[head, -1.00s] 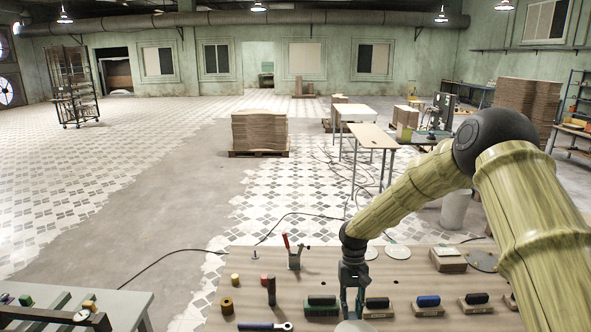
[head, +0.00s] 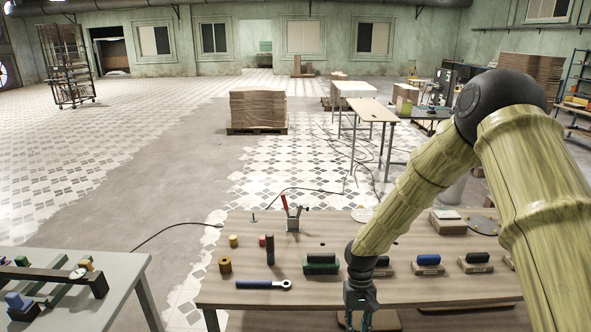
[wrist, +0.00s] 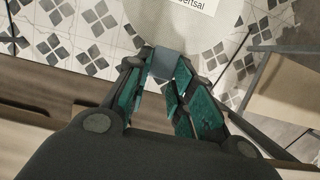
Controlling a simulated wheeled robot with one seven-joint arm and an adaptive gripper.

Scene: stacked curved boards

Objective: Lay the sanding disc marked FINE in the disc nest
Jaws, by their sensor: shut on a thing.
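My gripper (head: 362,303) is low at the front edge of the wooden workbench (head: 215,293). The disc carries a white label whose visible letters end in "ersal"; the rest is cut off by the frame. A dull round piece (head: 483,224) lies at the back right. I cannot tell which thing is the disc nest, and no FINE marking is readable.
Several sanding blocks, among them a green one (head: 321,263) and a blue one (head: 428,263), stand along the bench. A blue-handled wrench (head: 263,284) lies front left, and a red-handled clamp (head: 292,217) stands behind. A grey table (head: 120,275) is at left.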

